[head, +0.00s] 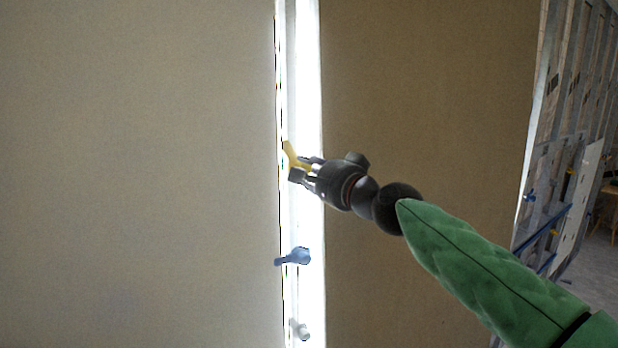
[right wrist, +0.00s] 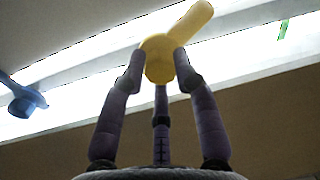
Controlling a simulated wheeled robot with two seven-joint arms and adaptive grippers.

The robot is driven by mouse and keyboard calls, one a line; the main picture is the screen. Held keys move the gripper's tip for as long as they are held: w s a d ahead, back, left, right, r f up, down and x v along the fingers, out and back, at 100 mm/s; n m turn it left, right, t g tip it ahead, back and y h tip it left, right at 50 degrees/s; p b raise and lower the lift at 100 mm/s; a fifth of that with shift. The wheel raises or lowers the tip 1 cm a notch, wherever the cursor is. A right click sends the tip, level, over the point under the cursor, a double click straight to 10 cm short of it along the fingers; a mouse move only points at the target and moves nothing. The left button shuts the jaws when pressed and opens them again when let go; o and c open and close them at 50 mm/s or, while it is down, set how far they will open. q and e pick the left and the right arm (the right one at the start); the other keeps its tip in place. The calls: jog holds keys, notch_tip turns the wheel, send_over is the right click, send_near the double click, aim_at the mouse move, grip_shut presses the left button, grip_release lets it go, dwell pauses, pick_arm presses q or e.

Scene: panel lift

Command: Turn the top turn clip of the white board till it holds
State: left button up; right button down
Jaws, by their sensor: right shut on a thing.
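The large pale board (head: 140,170) fills the left of the head view, its right edge along a bright upright strip (head: 309,120). The yellow turn clip (head: 289,152) is the highest of the clips on this strip. Its lever points up and slightly left; its tip looks just short of the pale board's edge. My right gripper (head: 300,169) is shut on the yellow clip's round hub. In the right wrist view the fingers (right wrist: 159,70) pinch the hub of the yellow clip (right wrist: 191,24) and its lever sticks out past them. My left gripper is not in view.
A blue clip (head: 295,257) sits lower on the strip, its lever pointing left over the pale board's edge. A grey-white clip (head: 300,329) is at the bottom. A brown panel (head: 425,100) stands right of the strip. Metal framing (head: 575,90) stands at far right.

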jog(key=shift+a+f+n+b, duration=0.15)
jog(key=shift+n+b, duration=1.5)
jog(key=shift+n, duration=1.25)
jog(key=shift+d+f+n+b, duration=0.1)
jog(key=shift+n+b, duration=1.55)
jog(key=shift+n, duration=1.25)
jog(key=shift+a, duration=0.1)
jog(key=c, duration=1.2)
grip_release()
jog(key=shift+c, duration=0.2)
jog(key=shift+o, duration=1.4)
jog(key=shift+r, duration=0.15)
jog(key=v, duration=1.2)
